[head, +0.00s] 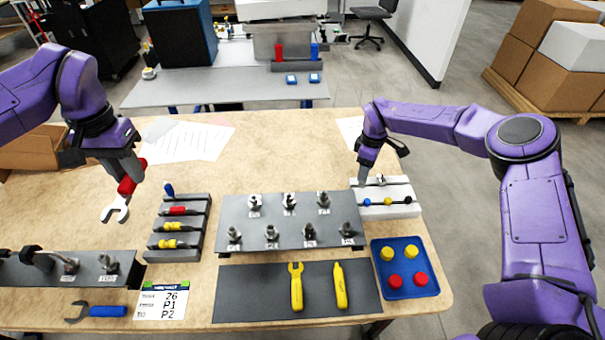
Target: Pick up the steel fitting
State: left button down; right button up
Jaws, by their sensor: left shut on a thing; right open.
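My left gripper (131,172) is shut on a red-handled wrench (117,207) and holds it above the left part of the table, its silver open jaw hanging down. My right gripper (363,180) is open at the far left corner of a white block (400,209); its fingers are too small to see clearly. A small steel piece (381,180) shows on the block's rear part, just right of that gripper. Several steel fittings stand upright on the grey rack (240,213), among them one at its right end (347,229). I cannot tell which is the named fitting.
A blue tray (430,290) holds yellow and red round pieces. A dark mat (240,293) carries two yellow tools. A tool rack (190,200), a label card (160,304), a blue-handled wrench (105,311) and another fitting rack (25,272) are at left.

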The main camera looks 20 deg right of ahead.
aim_at(362, 185)
pick_arm(q)
jog(key=shift+r+p, duration=0.3)
jog(key=shift+r, duration=0.2)
pick_arm(e)
jog(key=shift+f, duration=0.35)
pick_arm(q)
notch_tip(362, 185, up, 2)
jog(key=shift+p, duration=1.1)
pick_arm(e)
jog(key=f, duration=0.4)
jog(key=shift+w+d+f, duration=0.1)
jog(key=shift+d+f, duration=0.05)
jog(key=shift+d, duration=0.1)
jog(key=shift+f, duration=0.4)
grip_shut()
jog(key=shift+r, duration=0.1)
